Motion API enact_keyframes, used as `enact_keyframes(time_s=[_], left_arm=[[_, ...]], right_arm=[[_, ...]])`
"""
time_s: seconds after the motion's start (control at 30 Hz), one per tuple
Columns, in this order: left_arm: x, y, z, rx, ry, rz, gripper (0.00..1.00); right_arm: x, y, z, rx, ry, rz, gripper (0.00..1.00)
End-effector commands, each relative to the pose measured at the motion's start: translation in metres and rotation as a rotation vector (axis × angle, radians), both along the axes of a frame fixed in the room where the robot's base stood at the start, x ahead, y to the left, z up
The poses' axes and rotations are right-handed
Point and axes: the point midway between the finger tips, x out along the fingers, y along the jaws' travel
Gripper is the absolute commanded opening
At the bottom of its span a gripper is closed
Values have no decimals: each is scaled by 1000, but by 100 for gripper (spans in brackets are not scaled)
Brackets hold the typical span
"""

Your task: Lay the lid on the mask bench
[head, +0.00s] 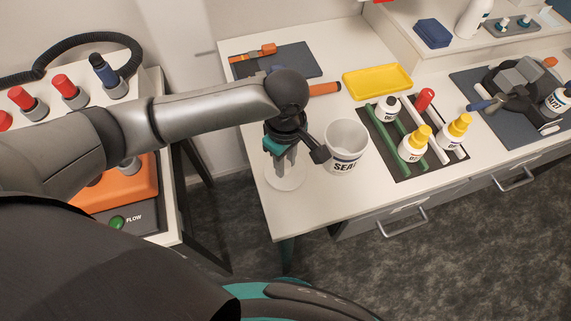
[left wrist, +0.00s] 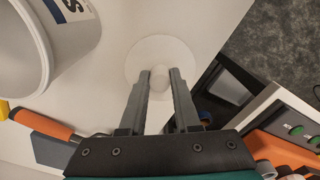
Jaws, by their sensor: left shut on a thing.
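The lid (head: 288,183) is a pale round disc with a small knob, near the left front corner of the white mask bench (head: 325,207). It also shows in the left wrist view (left wrist: 158,47). My left gripper (head: 281,164) points down over the lid, shut on its knob; the two fingers stand on either side of the knob in the left wrist view (left wrist: 160,80). I cannot tell whether the lid touches the bench top or is slightly above it. My right gripper is not in view.
An open white tub (head: 346,140) marked SEAL stands close right of the lid. Beyond it are a yellow tray (head: 377,82), a dark rack with bottles (head: 377,142) and a black mask (head: 515,82). An orange-handled tool (head: 325,89) lies behind. A gap separates the left-hand unit.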

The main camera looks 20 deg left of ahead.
Motion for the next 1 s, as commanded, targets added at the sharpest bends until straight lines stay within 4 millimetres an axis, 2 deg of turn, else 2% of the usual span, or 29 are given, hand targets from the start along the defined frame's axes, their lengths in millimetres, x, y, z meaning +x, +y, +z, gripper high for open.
enact_keyframes(time_s=[0.1, 0.47, 0.5, 0.77, 1.0], left_arm=[[0, 0, -12, 0, -1, 0, 0], [0, -1, -14, -1, 0, 0, 0], [0, -1, -15, -1, 0, 0, 32], [0, 0, -14, -1, -2, 0, 61], [0, 0, -14, -1, -2, 0, 61]], right_arm=[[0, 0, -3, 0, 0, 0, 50], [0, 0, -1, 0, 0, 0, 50], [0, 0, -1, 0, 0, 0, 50], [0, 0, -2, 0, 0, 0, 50], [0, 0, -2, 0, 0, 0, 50]])
